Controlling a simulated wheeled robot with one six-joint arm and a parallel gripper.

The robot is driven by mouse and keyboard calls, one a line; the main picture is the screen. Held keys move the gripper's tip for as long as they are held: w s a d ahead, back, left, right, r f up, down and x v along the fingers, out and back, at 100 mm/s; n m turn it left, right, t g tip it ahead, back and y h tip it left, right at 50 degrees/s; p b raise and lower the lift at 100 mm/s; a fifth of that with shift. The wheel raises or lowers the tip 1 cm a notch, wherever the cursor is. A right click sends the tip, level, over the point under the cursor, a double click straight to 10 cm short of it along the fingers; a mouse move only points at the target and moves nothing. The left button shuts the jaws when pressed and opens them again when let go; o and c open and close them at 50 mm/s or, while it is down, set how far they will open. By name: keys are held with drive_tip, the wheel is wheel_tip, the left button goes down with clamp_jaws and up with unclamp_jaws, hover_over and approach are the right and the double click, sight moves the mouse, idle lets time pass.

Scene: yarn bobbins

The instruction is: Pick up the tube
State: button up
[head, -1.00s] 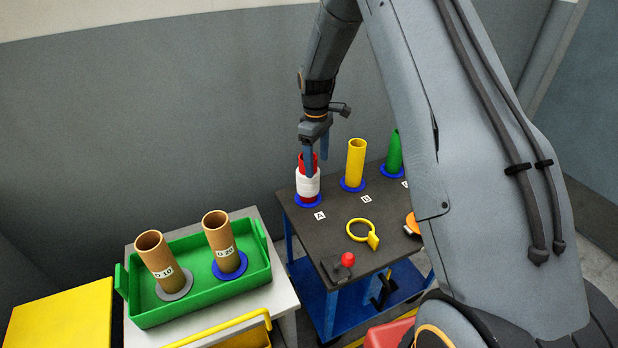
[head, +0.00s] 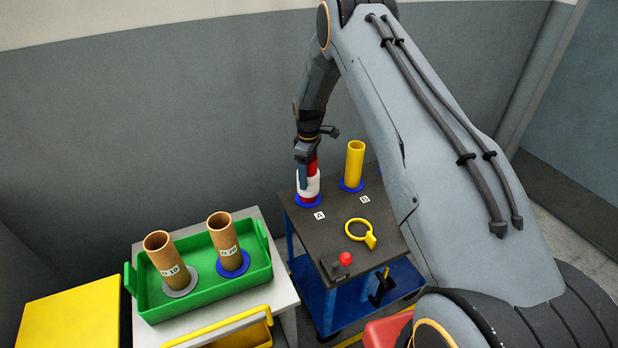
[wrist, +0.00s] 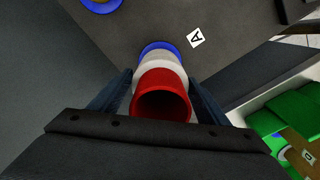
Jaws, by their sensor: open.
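A red tube (head: 312,166) with white yarn wound around it stands upright on a blue disc (head: 309,199) by the label A on the dark table. In the wrist view the red tube (wrist: 161,100) shows its open top, with the white yarn (wrist: 160,62) below it. My gripper (head: 306,178) is open, pointing down over the tube. In the wrist view one blue finger of my gripper (wrist: 162,95) is on each side of the tube, with the tube between them. Whether either finger touches the tube I cannot tell.
A yellow tube (head: 355,163) stands to the right on the dark table (head: 330,232). A yellow ring (head: 361,231) and a red knob (head: 346,258) are nearer the front. A green tray (head: 204,293) with two brown tubes (head: 165,262) sits at left.

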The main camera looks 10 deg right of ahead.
drive_tip(key=shift+f, duration=0.45)
drive_tip(key=c, duration=1.1)
drive_tip(key=shift+r, duration=0.15)
drive_tip(key=shift+r+b, duration=1.35)
drive_tip(key=shift+r, duration=3.5)
